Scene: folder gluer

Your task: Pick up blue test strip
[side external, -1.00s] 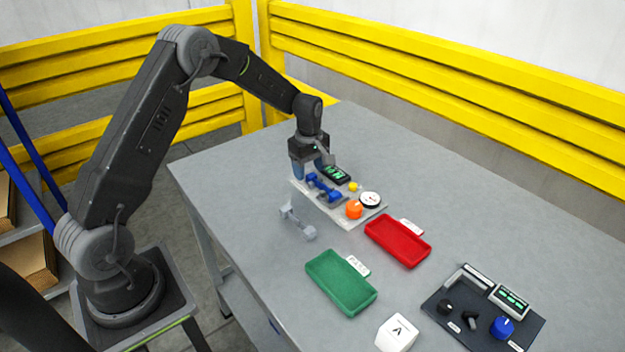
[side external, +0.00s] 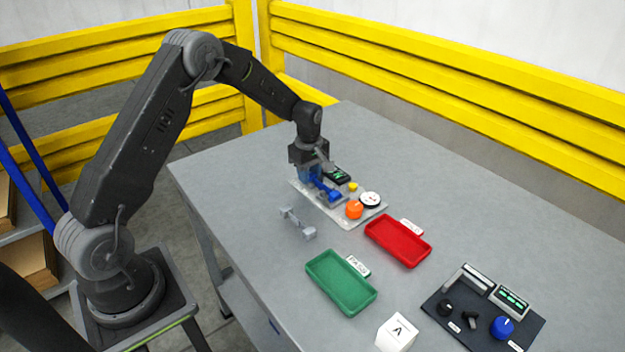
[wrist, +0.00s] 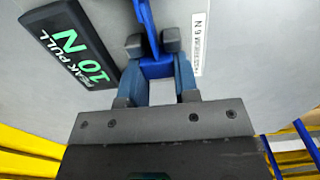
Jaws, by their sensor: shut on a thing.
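The blue test strip (side external: 326,190) is on the light plate (side external: 350,219) of the tester. Its far end is hidden by my gripper (side external: 312,178). In the wrist view, the blue strip (wrist: 157,67) lies between my two fingers, and my gripper (wrist: 152,45) is shut on it. I cannot tell whether the strip is clear of the plate. A dark display (wrist: 80,45) beside it reads "PEAK PULL 10 N". A grey dumbbell-shaped piece (side external: 297,224) lies on the table left of the plate.
An orange knob (side external: 354,210), a white dial (side external: 370,199) and a yellow button (side external: 353,187) stand on the plate. A green tray (side external: 341,303), red tray (side external: 376,243), white block (side external: 396,332) and dark control panel (side external: 450,318) lie nearer the front. Yellow rails (side external: 420,85) stand behind the table.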

